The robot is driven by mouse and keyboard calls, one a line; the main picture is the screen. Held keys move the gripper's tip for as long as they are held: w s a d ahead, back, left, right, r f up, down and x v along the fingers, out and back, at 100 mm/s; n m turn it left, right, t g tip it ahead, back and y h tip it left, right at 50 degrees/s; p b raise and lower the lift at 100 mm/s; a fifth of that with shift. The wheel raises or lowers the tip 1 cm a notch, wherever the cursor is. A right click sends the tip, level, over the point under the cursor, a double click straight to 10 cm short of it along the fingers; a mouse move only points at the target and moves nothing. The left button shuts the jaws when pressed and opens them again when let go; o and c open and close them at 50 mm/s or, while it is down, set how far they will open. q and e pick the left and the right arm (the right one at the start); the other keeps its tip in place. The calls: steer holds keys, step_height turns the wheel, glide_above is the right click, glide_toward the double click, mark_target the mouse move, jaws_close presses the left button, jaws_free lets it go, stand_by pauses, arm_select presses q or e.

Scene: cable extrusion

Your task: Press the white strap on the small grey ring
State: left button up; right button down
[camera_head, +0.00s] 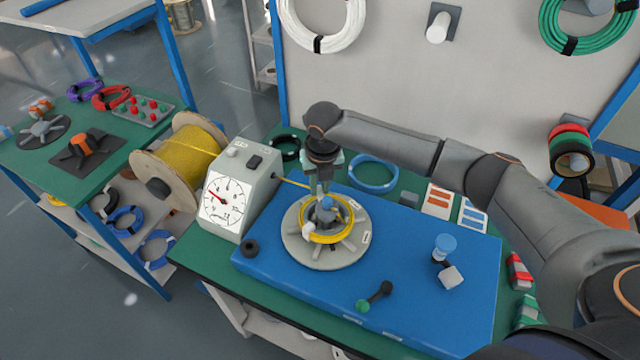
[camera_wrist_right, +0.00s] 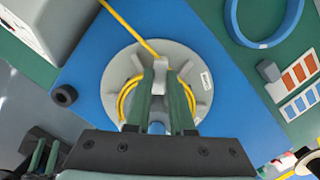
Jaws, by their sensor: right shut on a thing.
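A yellow cable coil (camera_head: 327,236) lies on a round grey spoked disc (camera_head: 352,257), with a blue-topped hub (camera_head: 328,203) in the middle. My right gripper (camera_head: 321,190) reaches down over the coil. A small white piece (camera_head: 308,229) shows at the coil's left side. I cannot make out the small grey ring apart from the disc. My left gripper (camera_wrist_right: 42,155) shows at the lower left of the right wrist view, fingers apart and empty.
The disc sits on a blue board (camera_head: 400,275) on a green table. A gauge box (camera_head: 236,190) and a yellow cable spool (camera_head: 180,160) stand left. A blue-capped post (camera_head: 444,246), a dark lever (camera_head: 376,297) and a blue ring (camera_head: 374,173) are around it.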

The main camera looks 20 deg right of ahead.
steer(key=shift+f, duration=0.1)
steer(key=c, duration=0.7)
jaws_free()
steer(key=shift+r+p, duration=0.7)
steer(key=shift+r, duration=3.35)
